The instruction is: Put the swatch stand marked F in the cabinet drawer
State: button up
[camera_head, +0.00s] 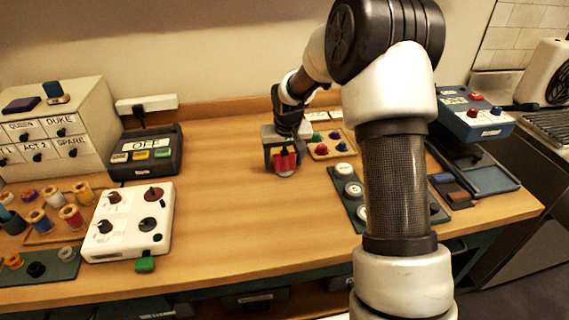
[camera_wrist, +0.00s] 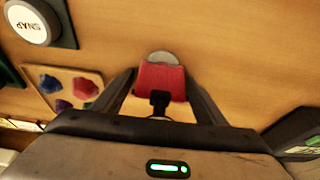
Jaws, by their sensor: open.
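A red swatch stand (camera_head: 286,163) with a round grey base stands on the wooden table below my gripper (camera_head: 282,150). In the wrist view the red swatch stand (camera_wrist: 161,82) sits between the two open fingers, with a gap beside each finger. No letter F can be read on it. A small cream cabinet (camera_head: 79,153) stands at the left with labelled drawers, such as QUEEN, DUKE, ACT 2 and SPARE; those in view look shut. Dark drawer fronts (camera_head: 252,298) with handles show under the tabletop, and they look shut too.
A box marked OFF (camera_head: 146,152), a white knob panel (camera_head: 130,224) and thread spools (camera_head: 71,216) fill the left side. A peg tray (camera_head: 339,133) and a green board of round white buttons (camera_head: 345,169) lie right of my gripper. The middle table is clear.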

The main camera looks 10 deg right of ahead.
jog(key=c, duration=1.3)
jog(key=shift+r, duration=0.1)
jog(key=shift+c, duration=0.7)
